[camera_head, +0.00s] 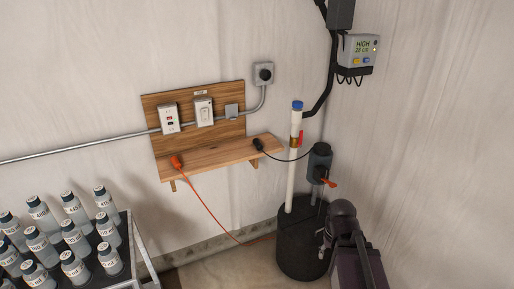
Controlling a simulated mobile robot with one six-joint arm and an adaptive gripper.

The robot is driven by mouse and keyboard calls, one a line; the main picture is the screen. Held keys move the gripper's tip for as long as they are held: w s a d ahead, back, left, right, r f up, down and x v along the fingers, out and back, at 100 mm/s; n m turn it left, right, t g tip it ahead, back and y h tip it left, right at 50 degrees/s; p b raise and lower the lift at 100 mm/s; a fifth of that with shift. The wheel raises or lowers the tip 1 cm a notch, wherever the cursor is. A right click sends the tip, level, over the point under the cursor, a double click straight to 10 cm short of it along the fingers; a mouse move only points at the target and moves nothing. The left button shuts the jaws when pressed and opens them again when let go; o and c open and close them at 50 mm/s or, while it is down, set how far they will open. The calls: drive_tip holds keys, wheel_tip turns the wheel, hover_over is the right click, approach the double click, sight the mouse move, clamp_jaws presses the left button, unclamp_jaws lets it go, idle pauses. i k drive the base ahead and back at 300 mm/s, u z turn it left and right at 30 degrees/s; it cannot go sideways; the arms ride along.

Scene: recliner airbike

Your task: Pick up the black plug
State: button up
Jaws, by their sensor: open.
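The black plug (258,144) lies near the right end of a wooden shelf (215,158).
An orange plug (177,161) with a hanging cord is at the shelf's left. Outlets (169,118) are on the backboard above. A bottle rack (130,250) stands lower left.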

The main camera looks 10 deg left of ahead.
sight(256, 141)
drive_tip(key=u, duration=0.5)
drive_tip(key=i, duration=1.1)
drive_tip(key=z, duration=0.05)
